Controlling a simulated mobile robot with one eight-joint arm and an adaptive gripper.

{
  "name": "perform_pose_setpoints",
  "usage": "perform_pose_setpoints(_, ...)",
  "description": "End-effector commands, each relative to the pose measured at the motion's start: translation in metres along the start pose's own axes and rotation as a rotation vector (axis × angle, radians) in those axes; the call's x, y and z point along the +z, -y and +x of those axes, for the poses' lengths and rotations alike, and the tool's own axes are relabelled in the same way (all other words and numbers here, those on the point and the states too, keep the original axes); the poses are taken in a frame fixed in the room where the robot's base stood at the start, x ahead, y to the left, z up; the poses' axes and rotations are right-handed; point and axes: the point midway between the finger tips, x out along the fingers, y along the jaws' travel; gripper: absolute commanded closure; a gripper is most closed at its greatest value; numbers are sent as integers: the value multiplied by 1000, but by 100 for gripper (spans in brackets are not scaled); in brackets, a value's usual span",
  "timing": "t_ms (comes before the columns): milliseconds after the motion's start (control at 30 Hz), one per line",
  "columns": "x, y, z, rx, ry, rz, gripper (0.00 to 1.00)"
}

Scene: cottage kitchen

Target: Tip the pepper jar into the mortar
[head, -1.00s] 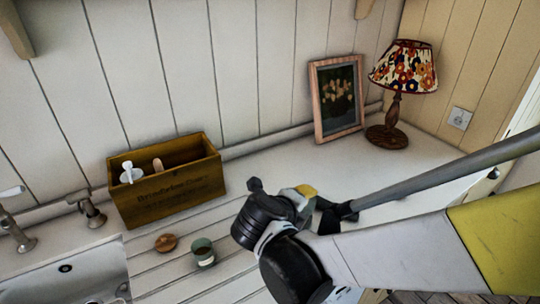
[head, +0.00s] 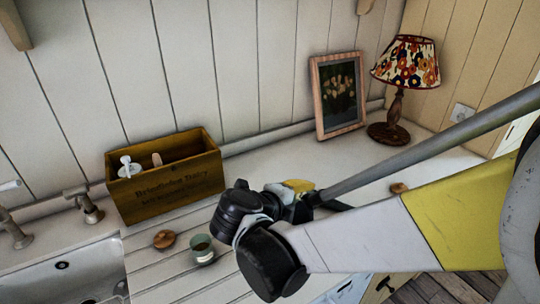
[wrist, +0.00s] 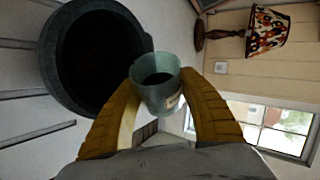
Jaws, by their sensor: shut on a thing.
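In the wrist view my gripper (wrist: 160,88) has its two yellow fingers shut on a small pale green jar (wrist: 170,102) with dark contents and a light label. The jar looks tipped over on its side, its mouth at the dark grey mortar's rim. The mortar (wrist: 52,75) fills the upper left of the wrist view; its inside is too dark to read. In the head view a yellow part of my gripper (head: 299,186) shows behind my arm, which hides the held jar; I cannot make out the mortar there. Whether any pepper is falling cannot be told.
Another small green jar (head: 202,255) and a wooden lid (head: 164,239) sit on the draining board beside the sink (head: 75,275). A wooden box (head: 165,192) stands behind. A picture frame (head: 337,96) and lamp (head: 397,100) stand at the back right. A wooden disc (head: 399,188) lies right.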

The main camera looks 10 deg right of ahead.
Motion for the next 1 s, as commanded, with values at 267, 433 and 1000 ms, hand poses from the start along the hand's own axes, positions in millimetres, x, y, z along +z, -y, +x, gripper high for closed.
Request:
perform_pose_setpoints(267, 2, -2, 1, -21, -29, -50, 86)
perform_pose_setpoints(433, 2, -3, 1, -34, -49, -79, 86)
perform_pose_setpoints(1000, 3, 1, -2, -56, -82, -133, 86)
